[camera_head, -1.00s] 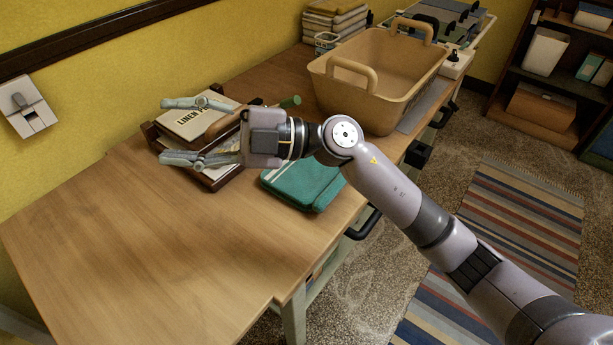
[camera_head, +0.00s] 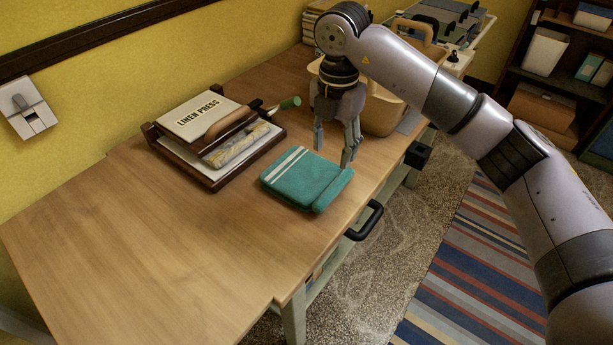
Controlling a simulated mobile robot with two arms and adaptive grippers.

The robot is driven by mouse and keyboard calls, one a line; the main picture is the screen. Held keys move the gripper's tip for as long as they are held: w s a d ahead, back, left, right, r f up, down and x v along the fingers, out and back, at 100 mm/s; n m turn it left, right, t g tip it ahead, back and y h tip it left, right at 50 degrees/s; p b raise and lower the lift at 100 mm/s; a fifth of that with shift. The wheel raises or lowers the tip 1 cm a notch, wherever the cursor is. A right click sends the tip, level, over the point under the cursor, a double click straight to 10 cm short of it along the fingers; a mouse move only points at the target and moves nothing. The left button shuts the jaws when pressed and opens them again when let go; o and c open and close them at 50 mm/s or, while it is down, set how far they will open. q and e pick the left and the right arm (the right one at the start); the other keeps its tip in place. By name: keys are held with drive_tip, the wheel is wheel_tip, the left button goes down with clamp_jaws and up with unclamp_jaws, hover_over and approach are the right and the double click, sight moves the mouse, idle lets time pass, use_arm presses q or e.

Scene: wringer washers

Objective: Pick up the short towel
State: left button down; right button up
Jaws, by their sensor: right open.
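A folded teal towel with white stripes (camera_head: 300,182) lies flat on the wooden table near its front edge; I take it as the short towel. My right gripper (camera_head: 333,155) points down just behind the towel's far right side, with its fingers apart and nothing between them. Whether the fingertips touch the towel or the table I cannot tell. My left gripper is not in view.
A dark wooden tray (camera_head: 213,182) holds a "LINEN PRESS" board (camera_head: 198,116) and wooden-handled tools, left of the towel. A tan basket (camera_head: 382,118) stands behind my gripper, partly hidden. A black handle (camera_head: 366,222) sticks out from the table's edge. The table's left is clear.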

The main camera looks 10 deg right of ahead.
hover_over(329, 191)
wheel_tip(329, 191, down, 7)
drive_tip(key=shift+p, duration=0.45)
drive_tip(key=shift+f+p, duration=0.7)
drive_tip(key=shift+f, duration=2)
drive_tip(key=shift+c, duration=0.2)
clamp_jaws()
